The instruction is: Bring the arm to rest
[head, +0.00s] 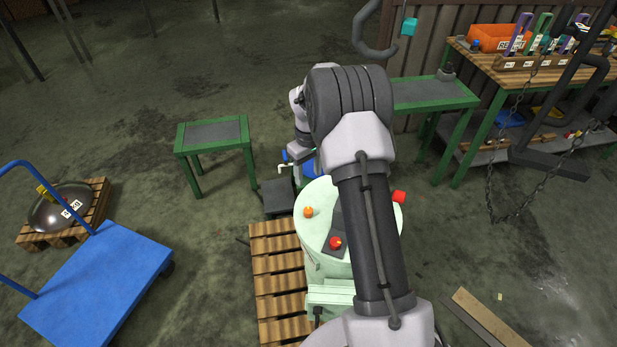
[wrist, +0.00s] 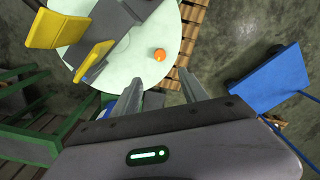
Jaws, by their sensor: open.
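My arm rises from the lower middle of the head view, folds at a large dark joint and ends in a pale wrist left of it. My gripper (wrist: 160,78) shows in the wrist view with its two fingers apart and nothing between them. In the head view its fingers cannot be made out. The pale green round machine (head: 316,207) stands beneath and behind my arm, which hides part of its top. Its top also shows in the wrist view (wrist: 140,62), beyond the fingers, with an orange knob (wrist: 159,55) and yellow parts (wrist: 58,30). No contact with my gripper is visible.
A green-framed table (head: 213,133) stands left of my wrist, another green table (head: 430,93) right. A blue cart (head: 100,285) and a pallet with a metal dome (head: 62,207) are at left. A loaded workbench (head: 480,65) is at right. Open floor lies between.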

